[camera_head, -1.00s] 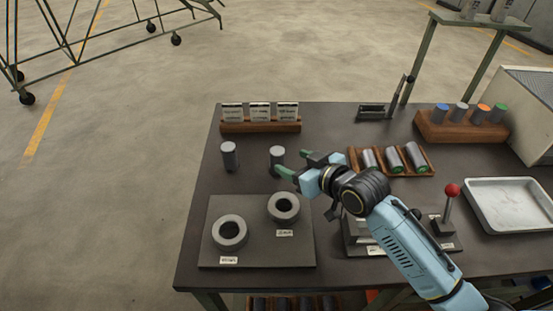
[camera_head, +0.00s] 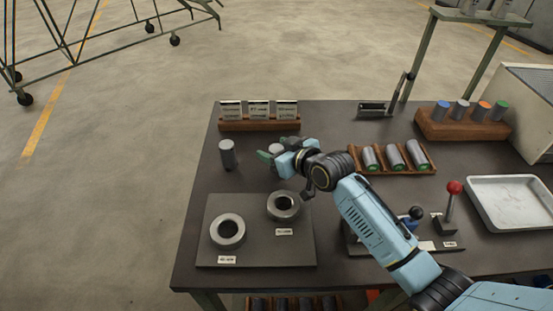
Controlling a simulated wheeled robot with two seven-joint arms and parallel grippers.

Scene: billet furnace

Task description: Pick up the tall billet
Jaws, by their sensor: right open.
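Two plain grey billets stand upright on the dark table. The left billet (camera_head: 227,155) is in full view. The right billet (camera_head: 275,148) is mostly hidden behind my right gripper, with only its upper part showing. I cannot tell surely from this view which one is taller. My right gripper (camera_head: 272,150) is open, its green-tipped fingers pointing left at the right billet. One finger shows on the near side and one on the far side of it; I cannot tell whether they touch it. My left gripper is not in view.
A dark plate (camera_head: 255,252) with two grey rings (camera_head: 228,231) lies in front. A wooden card holder (camera_head: 259,124) stands behind the billets. A wooden tray of lying cylinders (camera_head: 394,156), a rack of coloured-top cylinders (camera_head: 463,127), a red-knobbed lever (camera_head: 453,189) and a white tray (camera_head: 512,204) are right.

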